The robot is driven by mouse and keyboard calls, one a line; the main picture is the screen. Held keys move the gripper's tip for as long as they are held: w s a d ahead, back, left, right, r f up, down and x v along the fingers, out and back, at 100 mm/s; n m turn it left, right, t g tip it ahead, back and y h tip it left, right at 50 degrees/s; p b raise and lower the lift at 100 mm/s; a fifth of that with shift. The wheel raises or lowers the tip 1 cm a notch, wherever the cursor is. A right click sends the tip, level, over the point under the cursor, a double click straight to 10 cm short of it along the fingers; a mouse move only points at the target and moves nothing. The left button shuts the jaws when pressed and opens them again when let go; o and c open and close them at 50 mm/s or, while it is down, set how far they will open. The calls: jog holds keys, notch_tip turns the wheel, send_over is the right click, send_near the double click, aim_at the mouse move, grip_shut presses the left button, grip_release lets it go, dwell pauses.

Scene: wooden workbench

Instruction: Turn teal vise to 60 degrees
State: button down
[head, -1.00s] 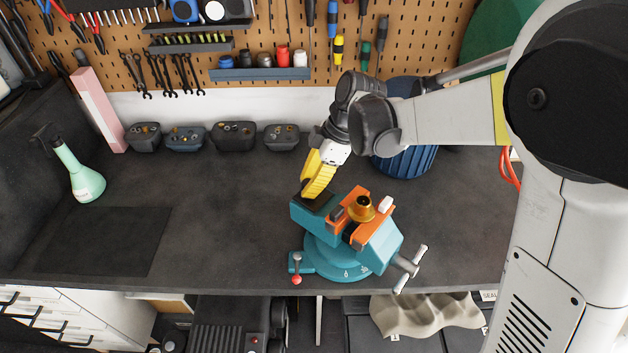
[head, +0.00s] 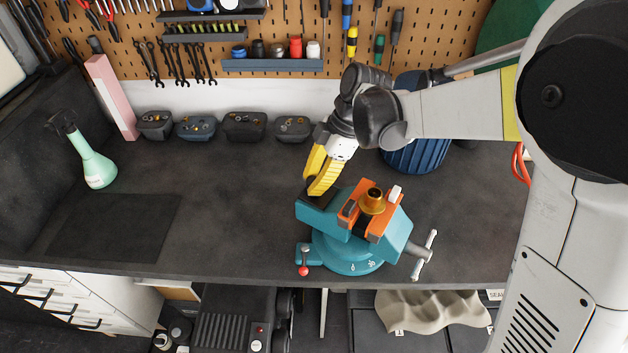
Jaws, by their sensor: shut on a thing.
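The teal vise (head: 324,218) stands near the front edge of the workbench, its orange jaws (head: 354,204) around a gold round part (head: 373,200). Its round base (head: 340,258) carries scale marks at the front, too small to read surely. A lever with a red knob (head: 304,271) sticks out at the base's left. The silver handle (head: 424,256) is at the right. My gripper (head: 314,190), with yellow fingers, reaches down onto the dark rear end of the vise and is shut on it. The fingertips' exact contact is partly hidden.
A blue ribbed bin (head: 415,155) stands behind the vise, under my arm. Several small dark bins (head: 244,126) line the wall. A green spray bottle (head: 97,168) stands at the left. The bench's middle left (head: 230,200) is clear.

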jog(key=c, duration=1.4)
grip_release()
jog(key=shift+a, duration=0.15)
jog(key=shift+c, duration=0.2)
jog(key=shift+r, duration=0.1)
jog(key=v, duration=1.2)
